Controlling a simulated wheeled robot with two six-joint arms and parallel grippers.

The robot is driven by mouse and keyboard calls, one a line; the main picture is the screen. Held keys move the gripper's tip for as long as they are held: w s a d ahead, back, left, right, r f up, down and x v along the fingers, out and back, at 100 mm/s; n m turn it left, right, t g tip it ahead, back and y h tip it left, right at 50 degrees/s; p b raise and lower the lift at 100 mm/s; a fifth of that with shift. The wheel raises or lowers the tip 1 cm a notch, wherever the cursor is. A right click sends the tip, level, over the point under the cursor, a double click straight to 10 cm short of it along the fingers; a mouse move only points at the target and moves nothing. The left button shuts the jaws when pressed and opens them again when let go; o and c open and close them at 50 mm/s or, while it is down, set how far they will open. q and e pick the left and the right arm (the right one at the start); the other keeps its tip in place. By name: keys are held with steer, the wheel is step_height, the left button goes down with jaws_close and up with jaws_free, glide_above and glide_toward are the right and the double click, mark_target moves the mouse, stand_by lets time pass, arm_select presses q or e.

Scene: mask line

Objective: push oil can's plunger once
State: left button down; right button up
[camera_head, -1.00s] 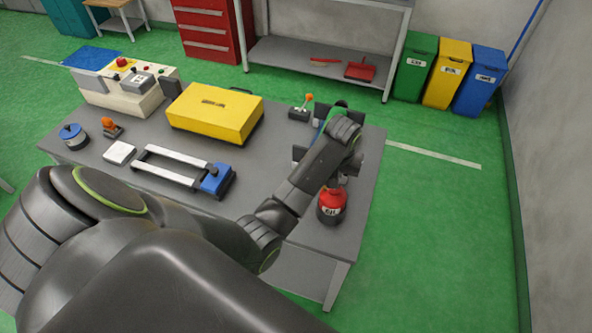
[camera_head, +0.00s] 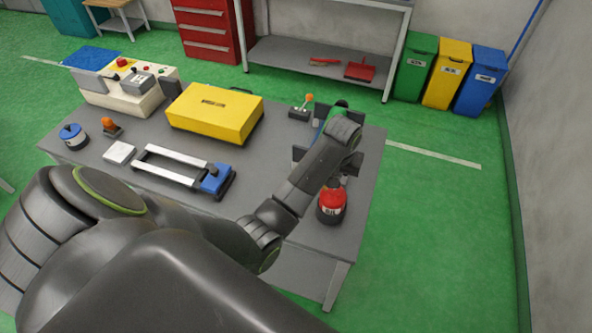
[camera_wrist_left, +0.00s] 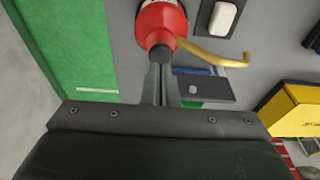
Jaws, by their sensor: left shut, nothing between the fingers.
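The oil can (camera_head: 331,205) is red with a dark band and a pale label. It stands upright near the right front edge of the grey workbench (camera_head: 262,190). In the left wrist view its red body (camera_wrist_left: 160,22) is at the top, with a yellow bent spout (camera_wrist_left: 215,58) pointing right. My left gripper (camera_wrist_left: 160,54) is shut and empty, its fingertips at the dark top of the can, where the plunger is. They overlap it in the picture; I cannot tell whether they touch or press. In the head view my arm hides most of the gripper. My right gripper is not seen.
A yellow case (camera_head: 214,114), a blue-and-white clamp frame (camera_head: 180,165), a white block (camera_head: 119,152) and a cream control box (camera_head: 120,90) stand on the bench to the left. A partly hidden green-and-dark device (camera_head: 322,115) is behind my wrist. Green floor lies right of the bench.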

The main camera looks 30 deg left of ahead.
arm_select(q)
steer(key=shift+f, duration=0.15)
stand_by(0.3)
steer(key=shift+f+b, duration=0.45)
steer(key=shift+f, duration=0.85)
steer(key=shift+r, duration=0.15)
steer(key=shift+r+p, duration=0.95)
steer(key=shift+r, duration=0.25)
steer(key=shift+r, duration=0.15)
step_height(320, 180, up, 6)
steer(key=shift+f, duration=0.1)
